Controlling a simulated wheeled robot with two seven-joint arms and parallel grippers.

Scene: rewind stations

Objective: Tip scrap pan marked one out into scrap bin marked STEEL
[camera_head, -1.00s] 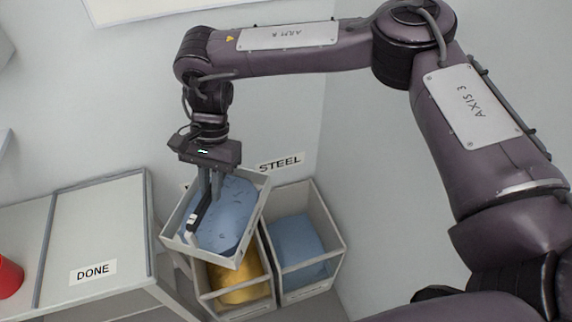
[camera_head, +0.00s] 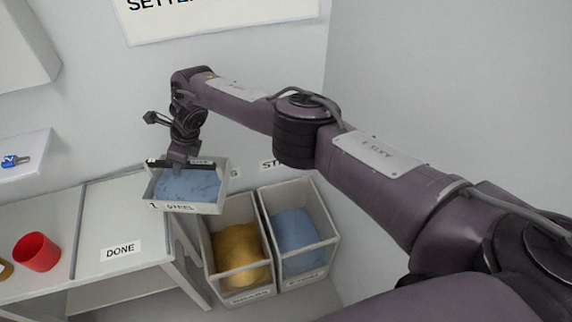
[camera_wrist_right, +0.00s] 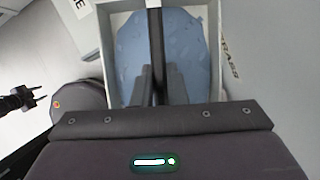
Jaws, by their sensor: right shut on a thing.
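The scrap pan (camera_head: 153,193) is a light grey open tray with a "1" and a partly readable word on its front. It is full of blue scrap (camera_head: 188,185) and looks about level. My right gripper (camera_head: 178,162) is shut on the pan's dark handle bar (camera_wrist_right: 155,50), holding the pan in the air between the table and the bins. The STEEL bin (camera_head: 333,232) is the right one of two grey bins, with blue scrap inside; its wall sign is partly hidden by my arm. What seems to be my left gripper (camera_wrist_right: 36,95) is small at the left of the right wrist view.
A second bin (camera_head: 207,262) with yellow scrap stands left of the STEEL bin, touching or nearly so. A table (camera_head: 120,205) marked DONE is at the left, with a red cup (camera_head: 37,252). A shelf (camera_head: 22,150) holds a blue-tagged item. A wall rises behind.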

